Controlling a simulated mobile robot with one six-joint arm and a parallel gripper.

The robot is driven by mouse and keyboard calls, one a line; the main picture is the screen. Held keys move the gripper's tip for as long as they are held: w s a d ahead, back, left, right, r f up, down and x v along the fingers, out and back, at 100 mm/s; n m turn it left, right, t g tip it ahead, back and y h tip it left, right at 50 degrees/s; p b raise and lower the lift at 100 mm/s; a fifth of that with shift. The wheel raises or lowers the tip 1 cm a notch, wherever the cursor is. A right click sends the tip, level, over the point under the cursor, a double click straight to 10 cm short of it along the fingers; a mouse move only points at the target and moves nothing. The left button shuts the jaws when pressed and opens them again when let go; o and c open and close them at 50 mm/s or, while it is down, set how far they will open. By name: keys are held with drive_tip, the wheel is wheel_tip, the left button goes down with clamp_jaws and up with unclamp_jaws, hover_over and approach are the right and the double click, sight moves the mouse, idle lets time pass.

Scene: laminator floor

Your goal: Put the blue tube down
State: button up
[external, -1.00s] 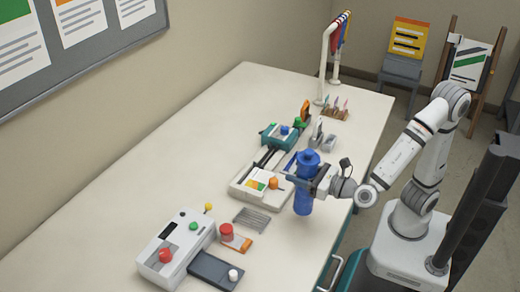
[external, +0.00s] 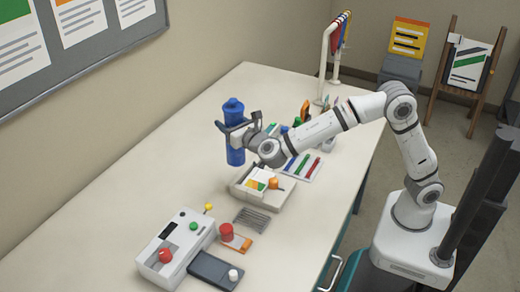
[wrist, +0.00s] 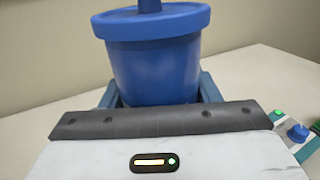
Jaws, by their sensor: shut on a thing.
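The blue tube (external: 235,154) is upright in the jaws of my gripper (external: 229,127), over the far left part of the table in the external view. My gripper is shut around its upper part, below the wide cap. In the wrist view the blue tube (wrist: 155,65) fills the upper middle, with a gripper finger on each side. Its lower end is hidden in the wrist view. I cannot tell whether its bottom touches the white table (external: 120,160) or hangs just above it.
A laminator-like device (external: 175,250) with a red knob stands at the front. The table toward the wall is clear.

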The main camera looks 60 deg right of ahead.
drive_tip(key=w+d+f+m+g+h+p, duration=0.1)
drive_tip(key=w+d+f+m+h, duration=0.1)
drive_tip(key=w+d, duration=0.8)
wheel_tip(320, 180, down, 10)
drive_tip(key=w, duration=0.1)
drive_tip(key=shift+w+a+h, duration=0.3)
drive_tip(key=shift+w+a, duration=0.1)
drive_tip(key=shift+f, duration=0.2)
drive_tip(key=o, duration=1.7)
